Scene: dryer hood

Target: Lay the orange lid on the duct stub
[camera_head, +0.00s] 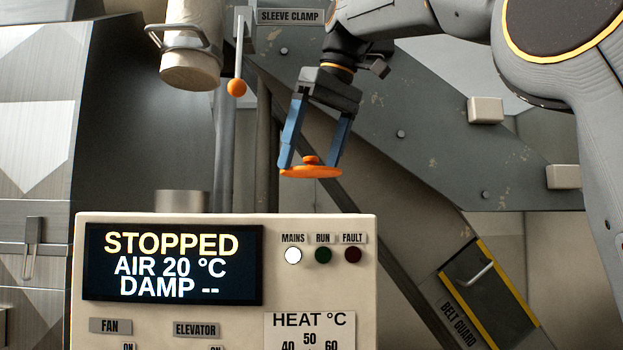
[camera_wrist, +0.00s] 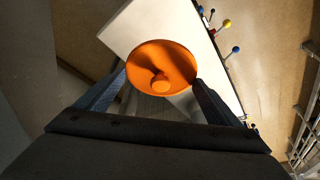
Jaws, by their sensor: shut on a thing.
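The orange lid (camera_head: 311,171) is a thin round disc with a small knob on top. In the wrist view the lid (camera_wrist: 160,68) shows from above between the fingers (camera_wrist: 160,82). A short grey metal cylinder, which looks like the duct stub (camera_head: 182,201), stands behind the control box, left of and lower than the lid. Its lower part is hidden by the box.
The control box (camera_head: 360,265) stands in front, its display reading STOPPED. A canvas sleeve (camera_head: 190,60) hangs above the stub, beside a clamp lever with an orange ball (camera_head: 236,87). A dark slanted chute (camera_head: 400,135) runs behind my gripper. Open air lies between lid and stub.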

